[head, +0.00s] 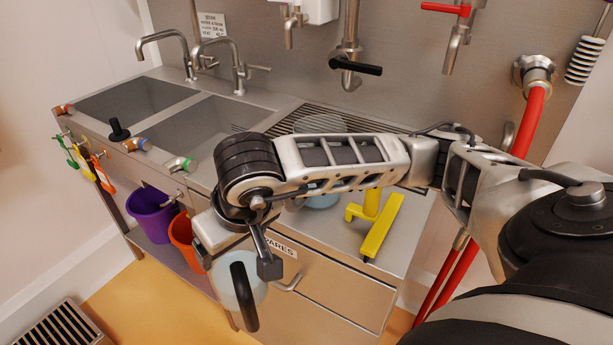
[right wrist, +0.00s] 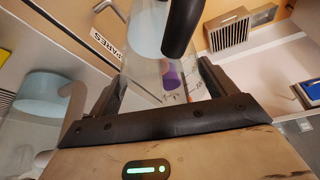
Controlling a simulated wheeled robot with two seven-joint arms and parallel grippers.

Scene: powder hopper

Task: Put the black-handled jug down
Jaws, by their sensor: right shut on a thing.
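The black-handled jug (head: 225,272) is a clear vessel with pale bluish contents and a curved black handle (head: 244,296). My right gripper (head: 250,258) is shut on it and holds it in front of the drawer cabinet, beyond the counter's front edge. In the right wrist view the jug (right wrist: 150,70) lies between the two fingers, its black handle (right wrist: 181,27) toward the top. Part of the jug is hidden by my gripper in the head view. My left gripper is in neither view.
The steel counter (head: 300,228) has sinks, taps and a ribbed drainer. A yellow stand (head: 378,228) and a pale blue vessel (head: 322,201), partly behind my arm, occupy its right part. Purple (head: 150,212) and orange (head: 184,240) buckets stand below. A red hose (head: 528,122) hangs at right.

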